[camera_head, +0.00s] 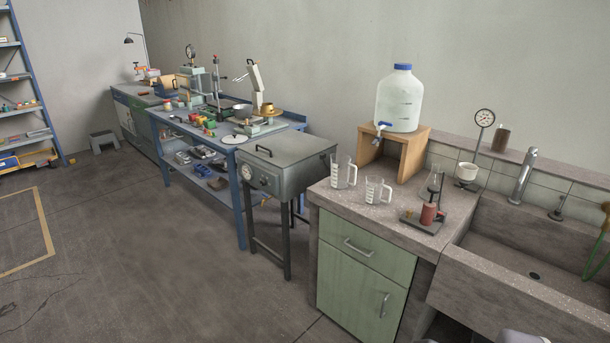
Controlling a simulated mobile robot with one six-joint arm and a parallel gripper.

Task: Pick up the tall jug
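The tall jug (342,172) is a clear measuring jug with white markings and a handle on its right side. It stands upright on the concrete bench (345,203), near its left edge. A shorter clear jug (376,191) of the same kind stands just to its right and nearer to me, a small gap apart. Both look empty. My gripper is not in view. Pale rounded shapes at the bottom edge may be part of my own body.
Behind the jugs, a large bottle (399,103) with a blue cap stands on a wooden stand (408,155). Right of them are a flask (433,188), a red cylinder on a dark base (427,214), a white cup (467,172) and a sink (535,262). A grey metal box (283,160) stands left.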

